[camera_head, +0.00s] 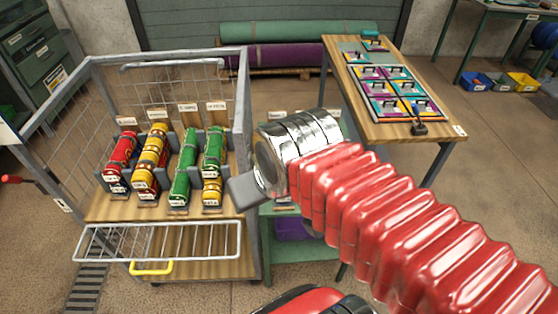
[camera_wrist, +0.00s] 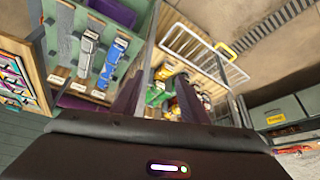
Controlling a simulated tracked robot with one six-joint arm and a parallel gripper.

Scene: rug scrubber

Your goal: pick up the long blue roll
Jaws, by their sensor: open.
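The long blue roll (camera_wrist: 112,62) lies on a green stand in the upper left of the wrist view, beside a grey roll (camera_wrist: 88,55). In the head view I cannot make out the blue roll; my arm covers much of that stand. My gripper (camera_wrist: 158,98) shows two dark fingers spread apart in the wrist view, with nothing held between them. The blue roll is to the left of the fingers and apart from them. In the head view only a dark grey part of my gripper (camera_head: 245,188) shows, beside the wire trolley.
A wire-sided trolley (camera_head: 245,100) holds red, yellow and green rolls in slots, with its front gate folded down. The green stand (camera_head: 300,252) is right of it. A wooden table (camera_head: 435,130) with coloured panels stands at the right. Green and purple long rolls (camera_head: 290,32) lie at the back.

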